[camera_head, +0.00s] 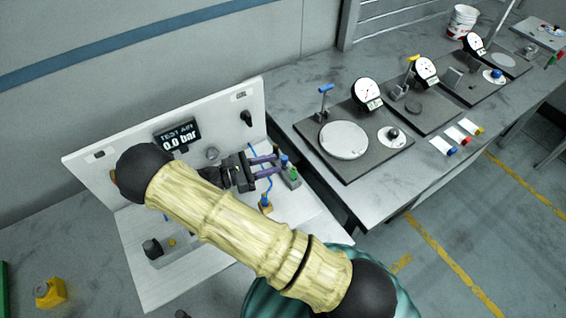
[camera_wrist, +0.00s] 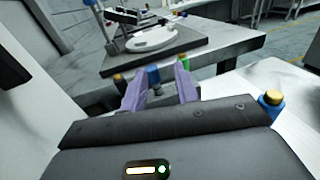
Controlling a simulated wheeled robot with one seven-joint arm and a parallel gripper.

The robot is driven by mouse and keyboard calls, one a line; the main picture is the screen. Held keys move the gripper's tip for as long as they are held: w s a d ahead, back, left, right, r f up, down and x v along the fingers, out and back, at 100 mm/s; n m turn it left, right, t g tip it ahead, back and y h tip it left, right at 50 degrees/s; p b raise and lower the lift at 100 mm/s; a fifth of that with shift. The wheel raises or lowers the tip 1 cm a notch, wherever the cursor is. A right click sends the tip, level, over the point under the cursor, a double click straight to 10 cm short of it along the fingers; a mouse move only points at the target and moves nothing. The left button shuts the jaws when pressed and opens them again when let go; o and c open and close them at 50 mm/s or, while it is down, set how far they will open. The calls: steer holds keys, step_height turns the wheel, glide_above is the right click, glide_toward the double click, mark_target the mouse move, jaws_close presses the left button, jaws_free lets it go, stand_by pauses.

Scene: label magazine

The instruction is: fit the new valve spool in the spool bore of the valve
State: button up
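My gripper (camera_head: 274,168) reaches over the white bench unit, its two purple fingers pointing right. The fingers stand apart, and I see nothing clearly clasped between them; the gripper also shows in the wrist view (camera_wrist: 159,84). A small grey block with a green part (camera_head: 294,174) and a blue part is just beyond the fingertips; it may be the valve. In the wrist view a blue part (camera_wrist: 153,75) shows between the fingers, apparently beyond them. I cannot make out the new spool or the bore.
A white panel with a "TEST AIR 0.0 bar" display (camera_head: 178,136) stands behind my arm. A grey table (camera_head: 380,190) with gauge stations stands at right. My arm hides much of the bench unit.

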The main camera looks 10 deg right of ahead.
mark_target(284, 165)
steer(key=shift+w+a+f+t+b, duration=0.15)
steer(key=shift+w+f+b, duration=0.1)
steer(key=shift+w+f, duration=0.15)
steer(key=shift+w+a+f+t+b, duration=0.15)
steer(key=shift+w+f+b, duration=0.1)
steer(key=shift+f, duration=0.25)
steer(key=shift+s+d+r, duration=0.1)
steer(key=shift+d+p, duration=0.35)
steer(key=shift+d, duration=0.75)
steer(key=d+p, duration=0.1)
steer(key=d, duration=0.1)
steer(key=w+d+p, duration=0.1)
steer(key=d, duration=0.2)
steer(key=shift+w+d+p, duration=0.1)
steer(key=shift+p, duration=0.2)
